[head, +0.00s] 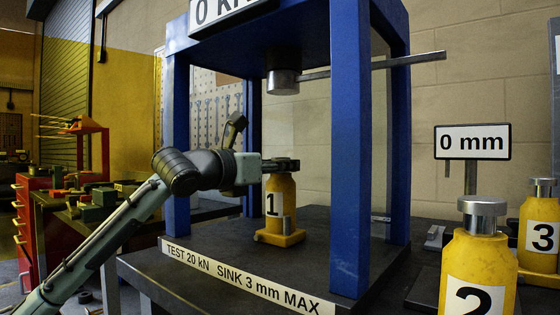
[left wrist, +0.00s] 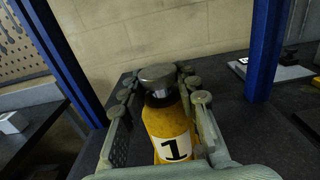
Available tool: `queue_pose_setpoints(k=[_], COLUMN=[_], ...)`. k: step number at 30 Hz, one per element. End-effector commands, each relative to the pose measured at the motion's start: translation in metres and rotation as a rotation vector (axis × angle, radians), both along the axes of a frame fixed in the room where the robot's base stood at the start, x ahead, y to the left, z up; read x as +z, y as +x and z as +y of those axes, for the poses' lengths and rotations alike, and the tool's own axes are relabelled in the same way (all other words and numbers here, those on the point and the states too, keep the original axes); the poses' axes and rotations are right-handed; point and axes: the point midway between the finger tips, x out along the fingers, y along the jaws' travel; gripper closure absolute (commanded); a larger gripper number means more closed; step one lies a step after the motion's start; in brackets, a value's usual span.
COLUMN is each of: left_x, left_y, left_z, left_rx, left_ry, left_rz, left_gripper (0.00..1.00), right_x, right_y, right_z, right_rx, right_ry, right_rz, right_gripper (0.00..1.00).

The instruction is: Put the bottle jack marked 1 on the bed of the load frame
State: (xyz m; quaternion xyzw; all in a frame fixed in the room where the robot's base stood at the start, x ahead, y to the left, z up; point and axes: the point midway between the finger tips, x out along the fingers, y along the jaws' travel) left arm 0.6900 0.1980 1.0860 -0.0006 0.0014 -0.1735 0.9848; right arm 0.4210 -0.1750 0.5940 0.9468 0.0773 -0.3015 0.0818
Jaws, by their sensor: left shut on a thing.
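The yellow bottle jack marked 1 (head: 281,205) is upright within the blue load frame (head: 349,150), over the dark bed (head: 220,245). Its base appears to be at the bed surface; I cannot tell whether it bears its full weight there. My left gripper (head: 285,165) is shut on its upper part, with the fingers on both sides of the neck. In the left wrist view the jack (left wrist: 168,125) shows its metal top between the fingers (left wrist: 160,95). The frame's round ram (head: 283,81) hangs above the jack with a gap. My right gripper is not in view.
Bottle jacks marked 2 (head: 477,265) and 3 (head: 540,225) stand at the right. A 0 mm display (head: 472,142) stands behind them. A metal bar (head: 390,62) sticks out to the right from the ram. The frame's blue posts flank the bed.

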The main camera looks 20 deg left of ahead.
Motion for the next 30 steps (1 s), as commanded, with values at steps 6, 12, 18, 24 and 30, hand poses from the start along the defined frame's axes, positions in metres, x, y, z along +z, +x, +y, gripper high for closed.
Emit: queue_pose_setpoints(k=[6, 12, 18, 24, 30], left_x=[0.01, -0.001, -0.001, 0.0, 0.0], left_y=[-0.003, 0.0, 0.0, 0.0, -0.019], left_z=[0.001, 0.0, 0.0, 0.0, 0.009], left_rx=[-0.001, 0.0, 0.0, 0.0, 0.003], left_ry=[-0.005, 0.0, 0.0, 0.0, 0.002], left_rz=[-0.024, -0.001, 0.0, -0.001, -0.002], left_gripper=[1.0, 0.62, 0.49, 0.49, 0.49], right_x=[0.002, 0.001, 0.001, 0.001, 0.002], right_y=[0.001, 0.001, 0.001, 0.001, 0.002], right_z=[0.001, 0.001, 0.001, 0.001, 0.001], right_rx=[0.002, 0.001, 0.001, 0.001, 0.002], right_ry=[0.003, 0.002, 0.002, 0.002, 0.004], right_rz=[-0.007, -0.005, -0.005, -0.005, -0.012], right_gripper=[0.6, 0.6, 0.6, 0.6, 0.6])
